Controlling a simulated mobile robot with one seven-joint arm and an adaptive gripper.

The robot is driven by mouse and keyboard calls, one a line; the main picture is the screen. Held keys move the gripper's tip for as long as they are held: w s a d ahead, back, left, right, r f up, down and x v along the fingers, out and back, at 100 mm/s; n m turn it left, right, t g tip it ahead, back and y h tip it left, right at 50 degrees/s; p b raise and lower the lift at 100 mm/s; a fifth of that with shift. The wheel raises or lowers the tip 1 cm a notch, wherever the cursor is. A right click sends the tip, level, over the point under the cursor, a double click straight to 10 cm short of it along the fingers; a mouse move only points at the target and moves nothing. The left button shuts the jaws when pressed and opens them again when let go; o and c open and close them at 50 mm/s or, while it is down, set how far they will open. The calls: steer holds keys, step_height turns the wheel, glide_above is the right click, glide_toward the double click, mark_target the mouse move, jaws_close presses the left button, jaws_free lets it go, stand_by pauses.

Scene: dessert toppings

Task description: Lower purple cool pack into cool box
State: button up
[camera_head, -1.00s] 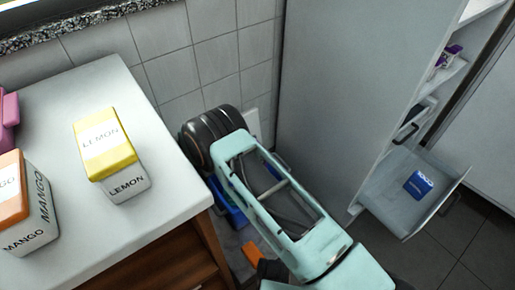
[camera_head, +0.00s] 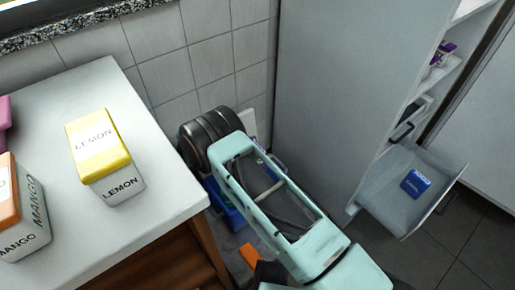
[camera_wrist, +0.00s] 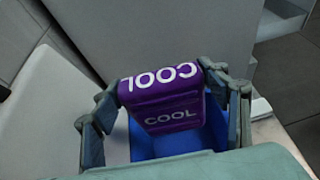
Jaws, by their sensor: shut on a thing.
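The purple cool pack (camera_wrist: 165,100), marked COOL in white, is between the fingers of my gripper (camera_wrist: 165,92) in the wrist view. My gripper is shut on it. The cool box (camera_wrist: 148,143) is blue and shows below and behind the pack in the wrist view. The pack hides part of the box, and I cannot tell how far the pack is inside it. In the head view, part of the blue box (camera_head: 232,216) shows beside the counter, under my arm. My arm hides the gripper and most of the pack there.
A white counter (camera_head: 155,225) stands at the left with a lemon carton (camera_head: 104,155) and a mango carton (camera_head: 25,215). A tall grey cabinet (camera_head: 340,90) stands right of my arm. Its open drawer (camera_head: 385,212) holds a blue pack (camera_head: 415,183).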

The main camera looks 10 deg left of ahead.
steer(key=shift+f+b, duration=0.4)
steer(key=shift+f, duration=0.7)
step_height(320, 180, down, 11)
stand_by(1.2)
steer(key=shift+f, duration=1.65)
stand_by(1.1)
steer(key=o, duration=1.6)
